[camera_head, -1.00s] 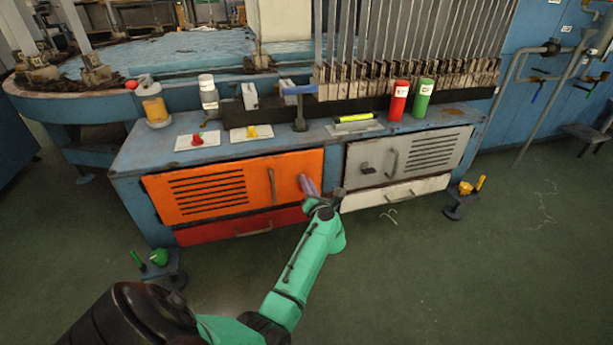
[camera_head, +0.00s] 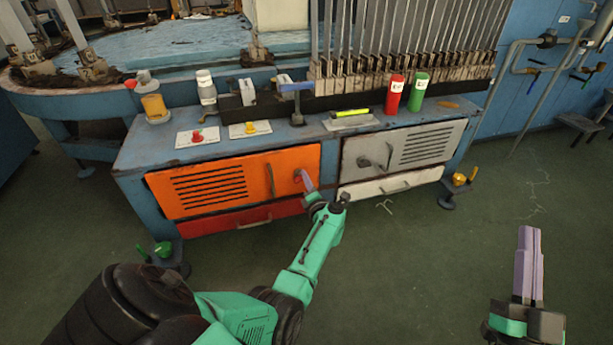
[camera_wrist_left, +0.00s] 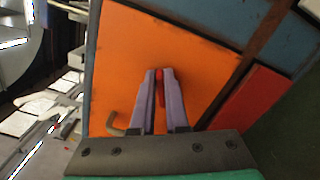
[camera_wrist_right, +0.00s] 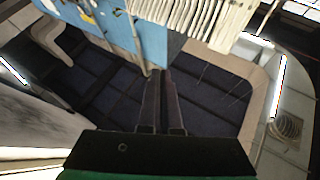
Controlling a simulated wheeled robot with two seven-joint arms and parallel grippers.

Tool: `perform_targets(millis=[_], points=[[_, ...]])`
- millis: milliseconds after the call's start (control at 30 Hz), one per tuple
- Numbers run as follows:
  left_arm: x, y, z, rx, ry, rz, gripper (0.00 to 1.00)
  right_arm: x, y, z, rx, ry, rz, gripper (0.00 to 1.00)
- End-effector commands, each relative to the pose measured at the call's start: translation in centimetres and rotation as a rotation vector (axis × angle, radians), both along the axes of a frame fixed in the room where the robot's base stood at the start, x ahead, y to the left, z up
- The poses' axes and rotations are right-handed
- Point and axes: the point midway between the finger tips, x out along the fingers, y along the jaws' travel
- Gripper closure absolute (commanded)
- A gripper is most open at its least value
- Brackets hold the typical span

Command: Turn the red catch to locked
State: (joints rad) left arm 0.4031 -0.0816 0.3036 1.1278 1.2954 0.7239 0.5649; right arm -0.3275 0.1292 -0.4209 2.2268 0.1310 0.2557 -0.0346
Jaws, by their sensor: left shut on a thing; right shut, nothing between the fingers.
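The red catch (camera_head: 298,175) is on the right side of the orange door (camera_head: 205,190), at the front of the blue bench. My left gripper (camera_head: 304,178) reaches it from the front and is shut on it. In the left wrist view the red catch (camera_wrist_left: 160,90) shows between the two purple fingers (camera_wrist_left: 161,72), against the orange panel. The fingers partly hide it, so its exact angle is hard to tell. My right gripper (camera_head: 529,232) is shut and empty, over the floor at the lower right, far from the door.
The orange door has a bar handle (camera_head: 270,180) left of the catch. A red drawer (camera_head: 225,222) is below and a grey door (camera_head: 410,148) is to the right. Red (camera_head: 395,95) and green (camera_head: 419,92) cylinders stand on the bench. The floor in front is open.

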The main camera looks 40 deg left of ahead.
Motion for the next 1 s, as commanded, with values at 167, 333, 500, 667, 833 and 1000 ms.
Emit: perform_targets(millis=[167,333,500,667,833,1000], points=[[-0.5,0.4,-0.5,0.075,0.122,0.016,1.0,-0.2,0.8,-6.2,-0.033,0.188,0.024,1.0],[-0.5,0.5,-0.7,0.15,0.229,0.017,1.0,-1.1,1.3,-11.1,-0.057,0.332,0.045,1.0],[-0.5,0.5,-0.8,0.208,0.311,0.017,1.0,-2.1,1.5,-14.3,-0.071,0.426,0.058,1.0],[-0.5,0.5,-0.9,0.243,0.36,0.018,1.0,-2.8,1.7,-16.2,-0.08,0.481,0.067,1.0],[-0.5,0.6,-0.9,0.262,0.385,0.019,1.0,-3.2,1.8,-17.0,-0.083,0.505,0.071,1.0],[-0.5,0.6,-0.9,0.268,0.392,0.019,1.0,-3.3,1.8,-17.2,-0.084,0.51,0.071,1.0]])
